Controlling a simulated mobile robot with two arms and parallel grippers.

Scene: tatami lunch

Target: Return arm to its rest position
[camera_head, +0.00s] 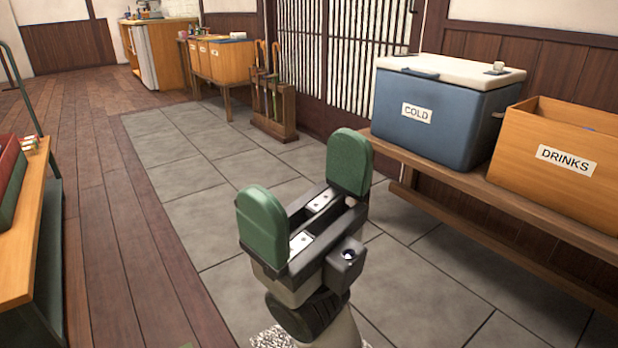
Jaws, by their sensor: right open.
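My right gripper (305,193) is in the lower middle of the head view, raised above the grey tile floor. Its two green padded fingers stand wide apart with nothing between them. It is to the left of the bench and touches nothing that I can see. My left gripper is not in the view.
A blue cooler (437,115) marked COLD and a wooden box (553,163) marked DRINKS stand on a bench (480,189) at right. An umbrella stand (273,113) is farther back. A wooden-topped cart (31,228) is at left. The tile floor (200,160) between is clear.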

